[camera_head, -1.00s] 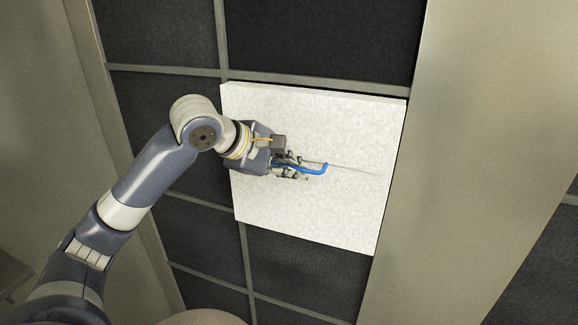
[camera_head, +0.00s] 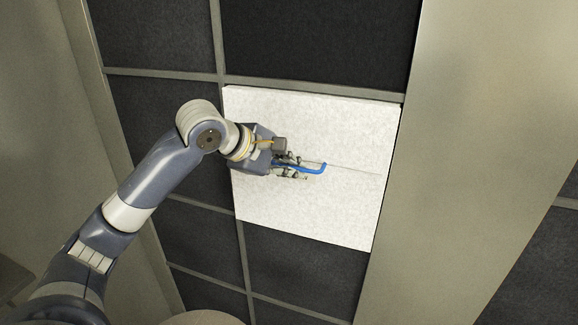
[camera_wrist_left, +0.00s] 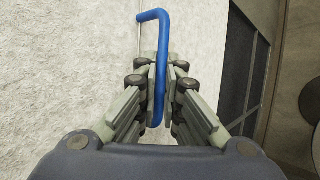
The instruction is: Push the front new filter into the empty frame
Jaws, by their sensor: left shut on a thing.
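The new filter (camera_head: 330,205) is a white, square panel with a rough surface and a blue handle (camera_head: 322,168). It sits at an opening in the grid of dark panels, and its edges line up closely with the frame bars (camera_head: 300,88). I cannot tell how deep it sits. My left gripper (camera_head: 297,168) is shut on the blue handle at the filter's middle. The left wrist view shows the handle (camera_wrist_left: 163,25) between the fingers (camera_wrist_left: 160,85), with the white filter (camera_wrist_left: 70,60) behind. My right gripper is not in view.
Dark filters (camera_head: 320,40) in a grey grid surround the white one above, left and below. A wide beige post (camera_head: 465,130) stands close to the right. A beige wall (camera_head: 45,120) is at the left.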

